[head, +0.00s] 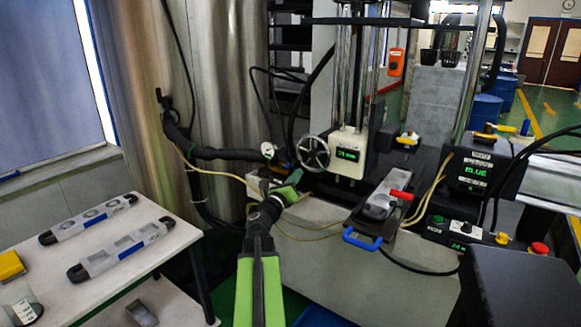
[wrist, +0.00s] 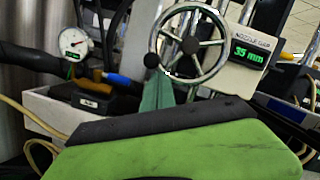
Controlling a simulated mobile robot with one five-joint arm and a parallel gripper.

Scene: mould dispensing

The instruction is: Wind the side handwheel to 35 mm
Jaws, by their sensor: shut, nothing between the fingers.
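The side handwheel (head: 314,152) is a spoked metal wheel on the left of a pale housing. In the wrist view the handwheel (wrist: 190,45) shows its dark hub and a black knob (wrist: 151,60) at the left of its rim. The green display (wrist: 247,53) beside it, under the label "NOZZLE GAP", reads 35 mm; the same display (head: 346,154) is too small to read surely in the head view. My gripper (head: 295,177) is shut and empty, just below left of the wheel. Its green fingers (wrist: 160,74) show close by the knob; I cannot tell whether they touch.
A dial gauge (wrist: 74,42) on a dark hose stands left of the wheel. A grey mould with a red handle (head: 383,205) and blue grip lies to the right. A white table (head: 120,262) with two grey trays is at the left. Cables hang around the machine.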

